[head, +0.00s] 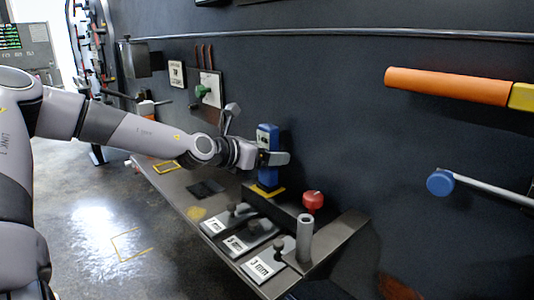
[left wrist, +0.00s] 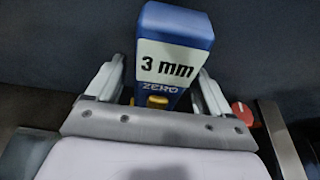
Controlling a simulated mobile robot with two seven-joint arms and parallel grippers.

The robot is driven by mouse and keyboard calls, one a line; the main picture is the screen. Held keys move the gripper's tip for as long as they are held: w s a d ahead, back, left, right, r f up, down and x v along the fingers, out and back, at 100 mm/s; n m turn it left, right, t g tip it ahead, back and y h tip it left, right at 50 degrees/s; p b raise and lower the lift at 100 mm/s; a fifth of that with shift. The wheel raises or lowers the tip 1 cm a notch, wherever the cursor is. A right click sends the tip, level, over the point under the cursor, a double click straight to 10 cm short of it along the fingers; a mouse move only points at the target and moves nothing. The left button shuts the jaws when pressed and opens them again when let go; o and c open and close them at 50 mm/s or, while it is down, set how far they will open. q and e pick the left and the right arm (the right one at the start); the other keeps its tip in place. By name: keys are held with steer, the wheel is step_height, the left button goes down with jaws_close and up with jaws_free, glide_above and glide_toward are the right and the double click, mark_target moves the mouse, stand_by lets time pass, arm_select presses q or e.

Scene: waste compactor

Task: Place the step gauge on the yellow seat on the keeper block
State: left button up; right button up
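A blue step gauge (head: 268,138) stands upright at the shelf's back, its foot at the yellow seat (head: 262,192) on a dark keeper block (head: 287,208). Contact at the foot is not clear. In the left wrist view the gauge (left wrist: 178,25) carries a white "3 mm" label. My left gripper (head: 280,158) reaches around the gauge at mid-height. Its fingers (left wrist: 163,88) lie either side of the gauge, with dark gaps showing, so it looks open. My right gripper is not in view.
Plates (head: 262,266) marked in mm lie along the shelf front. A grey upright cylinder (head: 305,238) and a red knob (head: 312,200) stand right of the gauge. An orange-handled bar (head: 450,86) and blue-ended rod (head: 440,182) are at the right. The dark wall is close behind.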

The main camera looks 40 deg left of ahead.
arm_select(q)
steer(key=shift+r+p, duration=0.25)
steer(key=shift+p, duration=0.05)
steer(key=shift+s+r, duration=0.2)
steer(key=shift+s, duration=0.2)
steer(key=v, duration=1.1)
stand_by(0.4)
steer(key=shift+s+f, duration=0.1)
steer(key=shift+f, duration=0.05)
stand_by(0.5)
